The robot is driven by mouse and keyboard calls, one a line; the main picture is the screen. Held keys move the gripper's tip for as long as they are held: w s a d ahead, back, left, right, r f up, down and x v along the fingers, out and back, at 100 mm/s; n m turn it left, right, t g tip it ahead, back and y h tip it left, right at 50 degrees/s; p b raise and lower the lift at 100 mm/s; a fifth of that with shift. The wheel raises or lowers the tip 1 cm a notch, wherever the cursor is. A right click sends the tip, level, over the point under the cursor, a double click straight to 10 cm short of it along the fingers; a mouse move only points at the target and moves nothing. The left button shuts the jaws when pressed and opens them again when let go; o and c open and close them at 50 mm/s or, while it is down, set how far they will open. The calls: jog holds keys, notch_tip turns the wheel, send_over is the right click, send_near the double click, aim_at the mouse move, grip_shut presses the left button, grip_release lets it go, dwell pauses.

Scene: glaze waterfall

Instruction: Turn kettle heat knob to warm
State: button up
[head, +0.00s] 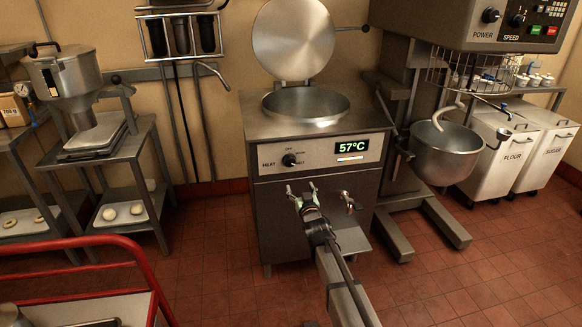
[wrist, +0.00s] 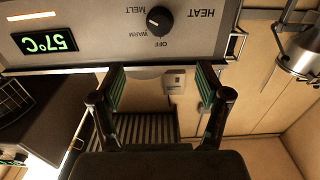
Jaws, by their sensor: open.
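The kettle (head: 318,212) is a steel cabinet with a round lidded bowl. Its black heat knob (head: 290,159) is on the front panel, left of the green 57°C display (head: 351,148). In the upside-down wrist view, the knob (wrist: 159,20) shows larger, with OFF, WARM and MELT around it. My gripper (head: 302,190) is in front of the kettle, below the panel in the head view. Its fingers (wrist: 161,88) are spread and empty in the wrist view, apart from the knob.
The kettle's round lid (head: 292,38) stands open. A small tap handle (head: 348,201) is on the kettle front, right of my gripper. A mixer with a steel bowl (head: 447,150) stands to the right. A red rail (head: 100,240) is at the lower left. Tiled floor is clear ahead.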

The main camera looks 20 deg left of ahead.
aim_at(290, 164)
jog(key=p+x, duration=0.2)
jog(key=x, duration=1.5)
jog(key=shift+w+f+p, duration=0.1)
jog(key=shift+w+p, duration=0.15)
jog(key=shift+p, duration=0.15)
jog(key=c, duration=1.2)
